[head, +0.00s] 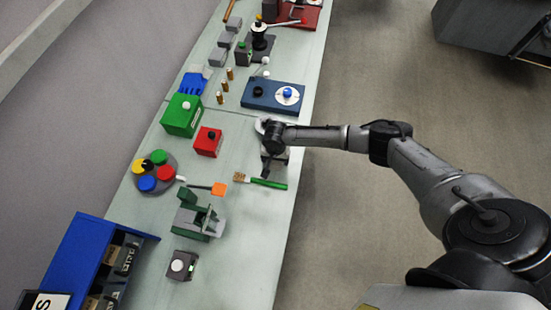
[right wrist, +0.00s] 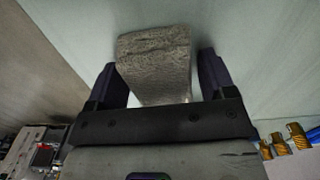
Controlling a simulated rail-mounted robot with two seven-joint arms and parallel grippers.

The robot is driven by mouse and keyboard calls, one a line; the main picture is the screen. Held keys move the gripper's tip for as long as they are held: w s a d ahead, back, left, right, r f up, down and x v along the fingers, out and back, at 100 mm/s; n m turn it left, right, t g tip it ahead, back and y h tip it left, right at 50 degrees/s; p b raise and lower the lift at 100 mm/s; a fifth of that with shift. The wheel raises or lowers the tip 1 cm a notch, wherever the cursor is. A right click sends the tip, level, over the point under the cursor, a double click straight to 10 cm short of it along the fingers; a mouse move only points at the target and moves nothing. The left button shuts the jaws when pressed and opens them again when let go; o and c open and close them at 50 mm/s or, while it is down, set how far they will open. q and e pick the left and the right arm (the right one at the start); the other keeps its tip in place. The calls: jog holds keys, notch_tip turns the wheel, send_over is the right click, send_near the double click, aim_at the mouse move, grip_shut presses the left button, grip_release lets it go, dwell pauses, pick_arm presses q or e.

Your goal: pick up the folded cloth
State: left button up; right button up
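The folded cloth (right wrist: 155,55) appears to be the grey, rough-textured thick piece in the right wrist view, lying on the pale table with a lighter side face. My right gripper (right wrist: 158,80) has its two dark fingers apart, one on each side of the cloth. A narrow gap shows at the right finger; contact at the left finger is unclear. In the head view my right gripper (head: 272,166) is low over the table's right edge, and my wrist hides most of what is under it. My left gripper is not in view.
A green-handled brush (head: 268,184) lies just below my right gripper. A red box (head: 208,146) stands to its left, and a dark blue board (head: 262,105) with knobs lies above. A grey-green fixture (head: 200,222) and a blue bin (head: 75,250) are lower left.

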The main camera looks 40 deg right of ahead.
jog(key=c, duration=0.6)
jog(key=shift+c, duration=0.2)
jog(key=shift+r, duration=0.15)
jog(key=shift+r, duration=0.25)
notch_tip(320, 180, up, 4)
jog(key=shift+s+f+p, duration=0.1)
jog(key=shift+f+p, duration=0.05)
jog(key=shift+p, duration=0.15)
jog(key=s+d+r, duration=0.1)
jog(key=s+r, duration=0.2)
jog(key=s, duration=0.2)
jog(key=s+d+r+p, duration=0.1)
jog(key=s+d+r, duration=0.1)
jog(key=s, duration=0.4)
jog(key=shift+r, duration=0.75)
